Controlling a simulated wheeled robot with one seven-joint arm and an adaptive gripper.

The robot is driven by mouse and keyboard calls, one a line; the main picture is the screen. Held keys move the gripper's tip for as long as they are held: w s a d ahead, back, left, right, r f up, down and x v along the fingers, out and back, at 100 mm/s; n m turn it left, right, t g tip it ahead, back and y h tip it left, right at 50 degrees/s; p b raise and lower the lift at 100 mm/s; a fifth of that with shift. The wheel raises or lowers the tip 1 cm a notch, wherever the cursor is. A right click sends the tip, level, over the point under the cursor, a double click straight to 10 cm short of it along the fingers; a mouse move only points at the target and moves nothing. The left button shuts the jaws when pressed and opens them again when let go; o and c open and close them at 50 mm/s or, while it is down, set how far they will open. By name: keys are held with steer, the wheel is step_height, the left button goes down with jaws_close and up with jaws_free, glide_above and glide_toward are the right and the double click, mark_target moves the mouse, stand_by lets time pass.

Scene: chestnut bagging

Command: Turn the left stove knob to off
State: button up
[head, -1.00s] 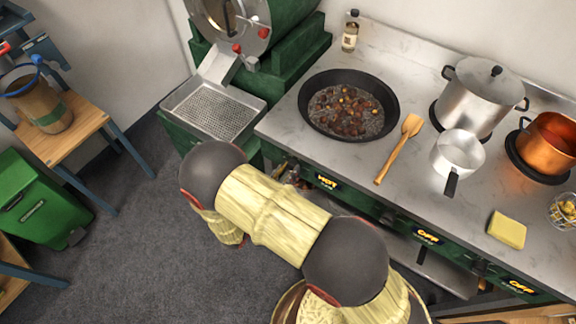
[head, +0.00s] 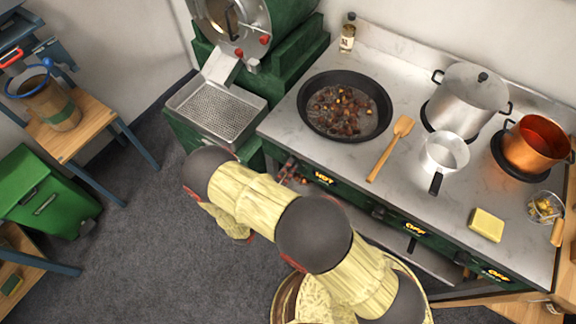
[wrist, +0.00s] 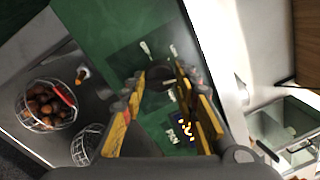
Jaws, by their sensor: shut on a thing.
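The left stove knob (wrist: 159,76) is a dark round shape on the green front panel in the wrist view. My gripper (wrist: 160,86) has its yellow fingers on either side of it and is shut on it. The lit display beside it (wrist: 183,129) is turned and hard to read in the wrist view. In the head view the left display (head: 324,178) reads HOT. There the knob and fingertips, left of that display, are mostly hidden by my arm. The stove (head: 285,128) carries a black pan of chestnuts (head: 345,79) at its left end.
The other two displays (head: 415,230) (head: 498,276) read OFF. A perforated tray (head: 215,112) stands left of the stove.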

steer(key=n+y+p, duration=0.1)
steer(key=n+p, duration=0.2)
steer(key=n, duration=0.8)
steer(key=n+p, duration=0.3)
steer(key=n, duration=0.7)
steer(key=shift+s+d+n+y, duration=0.1)
steer(key=shift+n+y, duration=0.3)
steer(key=o, duration=1.1)
steer(key=v, duration=1.2)
steer(key=shift+f, duration=0.1)
